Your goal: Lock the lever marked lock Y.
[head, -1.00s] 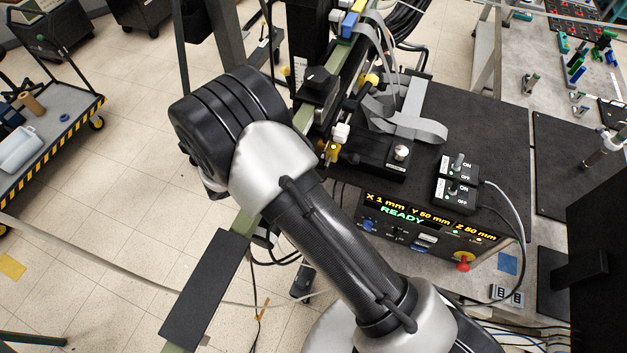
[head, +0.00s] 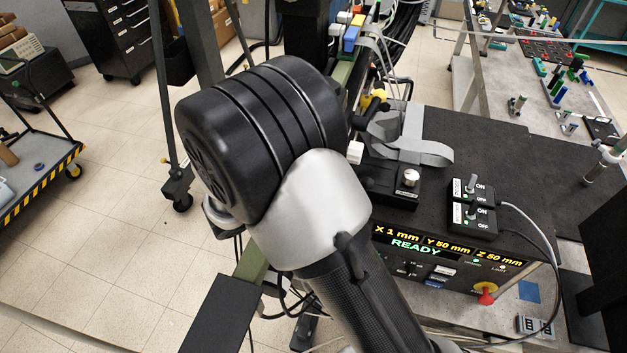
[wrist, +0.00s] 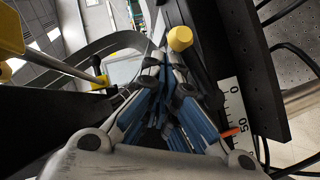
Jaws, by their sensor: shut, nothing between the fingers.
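My gripper (wrist: 162,62) shows in the wrist view with its blue-padded fingers shut and nothing between them. A yellow knob (wrist: 180,38) on a dark part stands just beyond and to the right of the fingertips; I cannot tell whether they touch. No "lock Y" label is readable, so I cannot tell whether this knob is the lever. A white scale (wrist: 233,108) with an orange pointer lies to the right of the fingers. In the head view, a yellow knob (head: 374,98) shows behind my arm, which hides the gripper.
The control box (head: 450,262) reads X 1 mm, Y 50 mm, Z 50 mm, READY. Two switch boxes (head: 472,206) with cables stand on the black table. In the wrist view, a dark plate (wrist: 250,60) rises on the right and a rod (wrist: 65,62) crosses on the left.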

